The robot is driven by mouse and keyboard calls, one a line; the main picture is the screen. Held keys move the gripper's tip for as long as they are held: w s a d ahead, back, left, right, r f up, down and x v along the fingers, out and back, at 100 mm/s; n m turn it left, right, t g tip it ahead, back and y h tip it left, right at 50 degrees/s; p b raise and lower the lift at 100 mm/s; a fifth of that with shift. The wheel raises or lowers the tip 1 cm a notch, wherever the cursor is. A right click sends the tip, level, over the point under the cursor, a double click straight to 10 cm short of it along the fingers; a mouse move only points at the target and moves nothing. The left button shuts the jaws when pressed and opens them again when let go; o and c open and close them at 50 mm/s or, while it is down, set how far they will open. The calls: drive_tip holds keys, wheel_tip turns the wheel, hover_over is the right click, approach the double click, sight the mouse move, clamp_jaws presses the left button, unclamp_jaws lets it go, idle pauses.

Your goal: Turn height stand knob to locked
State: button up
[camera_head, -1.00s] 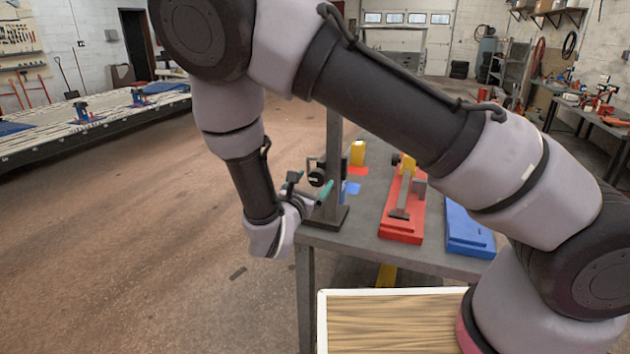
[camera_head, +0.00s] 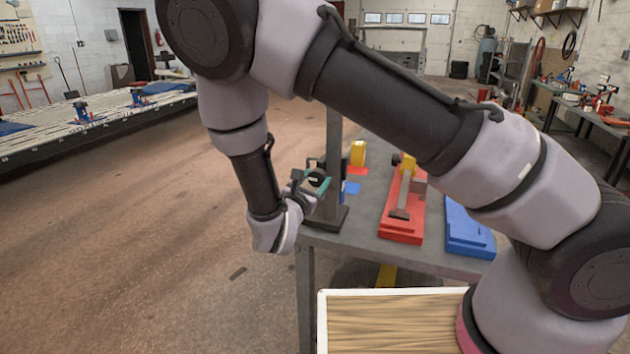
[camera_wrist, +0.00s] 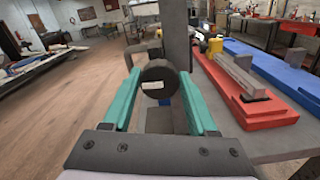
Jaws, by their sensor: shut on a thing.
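The height stand (camera_head: 333,190) is a dark upright post on a flat base at the near left corner of the grey bench. Its round black knob (camera_wrist: 157,84) carries a white mark, which lies close to level in the wrist view. My gripper (camera_wrist: 160,88) has teal fingers, one on each side of the knob, and is shut on it. In the head view the knob (camera_head: 317,177) is small and partly covered by my gripper (camera_head: 314,183). Part of the post is hidden behind my arm.
A red fixture (camera_head: 402,225) and a blue block (camera_head: 466,232) lie on the bench (camera_head: 365,235) right of the stand. A yellow object (camera_head: 357,153) stands behind it. A white-rimmed box (camera_head: 390,293) is in front. The floor left of the bench is clear.

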drive_tip(key=m, duration=0.4)
drive_tip(key=shift+m, duration=0.3)
drive_tip(key=m, duration=0.4)
drive_tip(key=shift+d+f, duration=0.1)
drive_tip(key=shift+f, duration=0.05)
drive_tip(key=m, duration=0.5)
drive_tip(key=shift+s, duration=0.1)
drive_tip(key=shift+f+m, duration=0.15)
drive_tip(key=shift+m, duration=1.75)
drive_tip(key=o, duration=1.4)
